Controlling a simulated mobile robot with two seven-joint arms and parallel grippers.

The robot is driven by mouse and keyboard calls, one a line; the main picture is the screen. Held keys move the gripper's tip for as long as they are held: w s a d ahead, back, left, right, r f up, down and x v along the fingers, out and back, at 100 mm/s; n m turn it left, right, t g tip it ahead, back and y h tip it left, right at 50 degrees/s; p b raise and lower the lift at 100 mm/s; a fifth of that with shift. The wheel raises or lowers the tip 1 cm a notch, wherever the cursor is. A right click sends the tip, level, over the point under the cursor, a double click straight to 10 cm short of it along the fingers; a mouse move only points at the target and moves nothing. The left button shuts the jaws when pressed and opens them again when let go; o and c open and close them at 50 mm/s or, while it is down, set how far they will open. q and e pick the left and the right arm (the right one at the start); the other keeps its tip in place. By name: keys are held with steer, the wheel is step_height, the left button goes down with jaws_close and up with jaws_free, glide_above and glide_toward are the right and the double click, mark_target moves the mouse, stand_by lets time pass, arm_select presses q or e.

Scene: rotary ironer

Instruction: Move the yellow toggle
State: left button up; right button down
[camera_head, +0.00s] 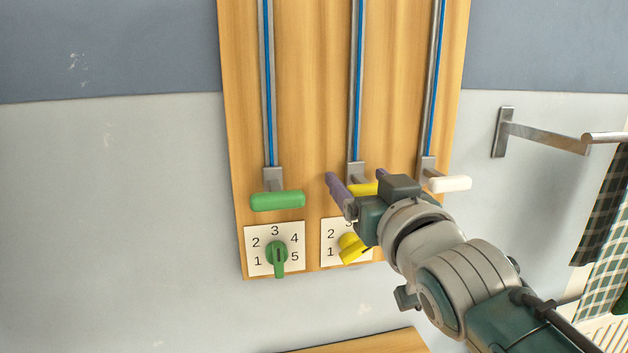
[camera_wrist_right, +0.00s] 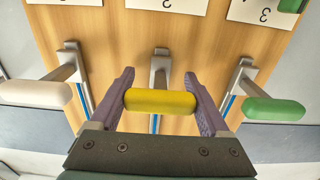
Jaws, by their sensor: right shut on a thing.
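The yellow toggle (camera_head: 362,189) is a rounded bar on a grey bracket at the bottom of the middle vertical rail. It shows whole in the right wrist view (camera_wrist_right: 160,101), level between the two purple fingers. My right gripper (camera_head: 355,177) is shut on it, with one finger at each end of the bar. In the head view the gripper and wrist hide part of the toggle. My left gripper is not in view.
A green toggle (camera_head: 277,201) stands left of it and a white toggle (camera_head: 449,184) right, both low on their rails. Below are a green dial (camera_head: 277,257) and a partly hidden yellow dial (camera_head: 352,248). A metal wall bracket (camera_head: 545,136) and checked cloth (camera_head: 607,205) are at right.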

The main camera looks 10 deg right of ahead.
steer(key=shift+s+f, duration=0.1)
steer(key=shift+f, duration=0.35)
steer(key=shift+c, duration=1.3)
jaws_free()
steer(key=shift+o, duration=1.3)
steer(key=shift+r, duration=0.2)
steer(key=s, duration=1)
steer(key=shift+d+p, duration=0.15)
steer(key=shift+p, duration=0.2)
